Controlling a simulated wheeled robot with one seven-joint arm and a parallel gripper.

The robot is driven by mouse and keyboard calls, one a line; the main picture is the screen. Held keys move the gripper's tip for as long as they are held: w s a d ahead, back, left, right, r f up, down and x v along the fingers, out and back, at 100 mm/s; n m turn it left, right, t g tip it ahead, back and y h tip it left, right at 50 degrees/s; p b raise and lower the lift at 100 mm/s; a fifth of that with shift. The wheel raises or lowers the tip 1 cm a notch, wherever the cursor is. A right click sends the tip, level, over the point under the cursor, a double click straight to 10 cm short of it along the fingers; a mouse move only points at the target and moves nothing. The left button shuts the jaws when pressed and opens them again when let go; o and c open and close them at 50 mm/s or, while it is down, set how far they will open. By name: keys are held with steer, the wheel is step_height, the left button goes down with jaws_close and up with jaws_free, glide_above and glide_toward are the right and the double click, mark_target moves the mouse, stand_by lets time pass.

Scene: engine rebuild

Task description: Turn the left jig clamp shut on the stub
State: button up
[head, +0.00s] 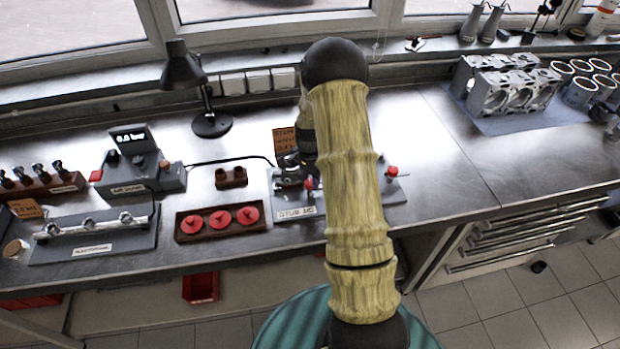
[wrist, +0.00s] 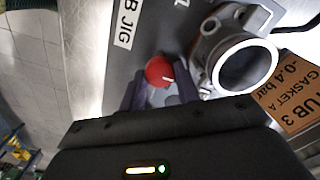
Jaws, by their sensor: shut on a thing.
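The left jig clamp's red knob (wrist: 159,71) sits between the fingers of my gripper (wrist: 160,90) in the wrist view. My gripper is shut on it. A short white mark shows on the knob's face. The metal stub (wrist: 246,66), an open ring from this side, stands beside the knob on the grey jig plate. In the head view the left red knob (head: 308,183) shows at the edge of my arm, on the jig plate (head: 281,201). The other red knob (head: 391,171) is right of my arm. My arm hides most of the stub and the plate's middle.
An orange tag (wrist: 300,98) stands close to the stub. Left of the jig are a tray with red caps (head: 219,219), a small brown block (head: 231,177) and a gauge box (head: 142,165). An engine block (head: 505,85) stands back right.

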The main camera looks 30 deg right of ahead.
steer(key=shift+n, duration=0.3)
steer(key=n+b, duration=0.1)
steer(key=n, duration=0.3)
steer(key=shift+w+b, duration=0.1)
steer(key=shift+b, duration=0.25)
steer(key=n, duration=0.4)
steer(key=shift+n+b, duration=0.4)
steer(key=n, duration=0.8)
steer(key=shift+r+n, duration=0.1)
steer(key=shift+n, duration=0.2)
steer(key=o, duration=1)
steer(key=shift+a, duration=0.1)
